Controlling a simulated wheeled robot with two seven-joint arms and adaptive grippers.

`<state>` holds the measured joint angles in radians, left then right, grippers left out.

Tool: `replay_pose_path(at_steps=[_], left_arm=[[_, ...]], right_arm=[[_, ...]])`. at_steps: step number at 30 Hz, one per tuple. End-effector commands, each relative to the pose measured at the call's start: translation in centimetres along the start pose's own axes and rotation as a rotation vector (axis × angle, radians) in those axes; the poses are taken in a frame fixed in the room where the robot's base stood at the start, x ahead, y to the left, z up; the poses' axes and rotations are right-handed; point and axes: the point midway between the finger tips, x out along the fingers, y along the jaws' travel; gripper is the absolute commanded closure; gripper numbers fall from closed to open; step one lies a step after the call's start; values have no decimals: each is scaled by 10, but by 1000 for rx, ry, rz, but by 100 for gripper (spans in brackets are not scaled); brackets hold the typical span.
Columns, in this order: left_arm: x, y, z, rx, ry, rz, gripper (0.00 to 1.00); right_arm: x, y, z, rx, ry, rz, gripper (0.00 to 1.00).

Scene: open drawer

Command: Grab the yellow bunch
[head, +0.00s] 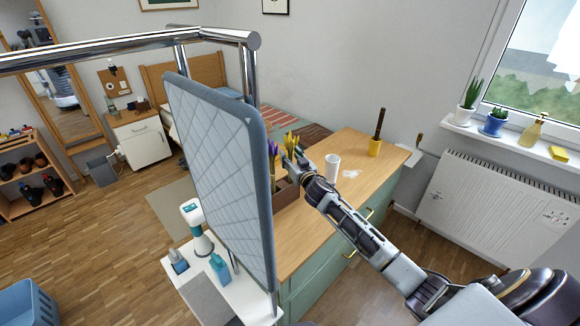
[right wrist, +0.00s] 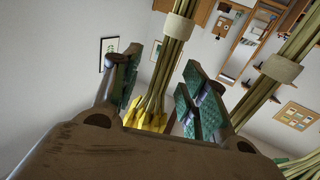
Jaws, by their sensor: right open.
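The yellow bunch (head: 290,138) stands upright among stems in a brown box (head: 287,192) on the wooden-topped cabinet. My right gripper (head: 291,157) is at the bunch, partly covering it. In the right wrist view, the open right gripper (right wrist: 160,78) has its green-padded fingers on either side of the banded stems of the yellow bunch (right wrist: 172,52), with a visible gap on the left side. Yellow heads show low between the fingers. A purple bunch (head: 272,150) is just left of the yellow one, partly hidden by the grey panel. My left gripper is not in view.
A large grey panel (head: 215,160) blocks the left side. Other banded stems (right wrist: 270,85) rise right of the fingers.

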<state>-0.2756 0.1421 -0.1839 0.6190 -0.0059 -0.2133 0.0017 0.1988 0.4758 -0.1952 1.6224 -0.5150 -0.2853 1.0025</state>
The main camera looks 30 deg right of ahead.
Motion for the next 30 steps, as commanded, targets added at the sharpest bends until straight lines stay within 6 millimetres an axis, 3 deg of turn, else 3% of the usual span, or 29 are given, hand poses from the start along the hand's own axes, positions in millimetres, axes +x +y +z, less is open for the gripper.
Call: replay_pose_path(at_steps=[20, 30], left_arm=[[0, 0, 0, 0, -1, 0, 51], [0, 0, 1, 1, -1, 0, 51]], right_arm=[[8, 0, 0, 0, 0, -1, 56], [8, 0, 0, 0, 0, -1, 99]])
